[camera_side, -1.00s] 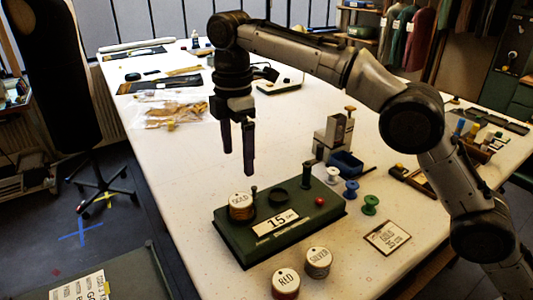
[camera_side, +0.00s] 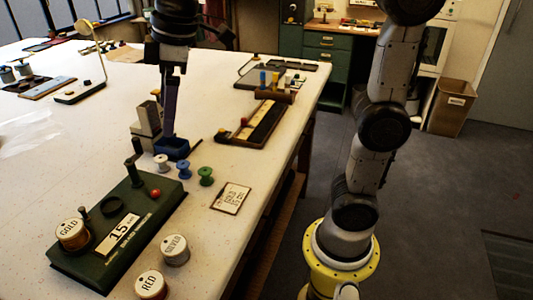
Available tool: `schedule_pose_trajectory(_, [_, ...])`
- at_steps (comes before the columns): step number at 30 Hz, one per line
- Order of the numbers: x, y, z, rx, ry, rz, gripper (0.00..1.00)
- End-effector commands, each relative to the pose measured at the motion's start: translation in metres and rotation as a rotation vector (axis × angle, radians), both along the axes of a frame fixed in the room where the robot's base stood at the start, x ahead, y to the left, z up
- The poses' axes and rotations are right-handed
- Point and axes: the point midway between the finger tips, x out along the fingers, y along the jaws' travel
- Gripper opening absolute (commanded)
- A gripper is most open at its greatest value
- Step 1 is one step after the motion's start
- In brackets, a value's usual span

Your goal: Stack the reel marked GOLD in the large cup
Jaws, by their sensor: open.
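The reel marked GOLD (camera_side: 72,236) sits upright at the near left end of a dark green base (camera_side: 150,221), its lettered white top facing up. A low round black ring-like cup (camera_side: 111,205) is open and looks empty near the middle of the base. It may be the large cup, but I cannot tell for sure. A taller dark cylinder (camera_side: 137,174) stands at the far end. My gripper (camera_side: 169,132) points down, open and empty, well away from the GOLD reel. Its fingertips overlap a blue box in the picture; their height is unclear.
Reels marked SILVER (camera_side: 175,250) and RED (camera_side: 151,285) stand in front of the base. A red knob (camera_side: 155,192) is on it.

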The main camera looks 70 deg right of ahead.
Motion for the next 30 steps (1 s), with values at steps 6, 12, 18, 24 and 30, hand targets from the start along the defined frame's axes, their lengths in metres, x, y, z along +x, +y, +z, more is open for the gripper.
schedule_pose_trajectory(6, [-0.084,-0.043,-0.032,0.084,-0.089,-0.302,0.96])
schedule_pose_trajectory(12, [-0.144,-0.064,-0.078,0.159,-0.156,-0.532,0.96])
schedule_pose_trajectory(18, [-0.171,-0.071,-0.107,0.2,-0.19,-0.645,0.96])
schedule_pose_trajectory(24, [-0.174,-0.071,-0.111,0.207,-0.194,-0.662,0.96])
schedule_pose_trajectory(30, [-0.174,-0.071,-0.111,0.205,-0.193,-0.659,0.96])
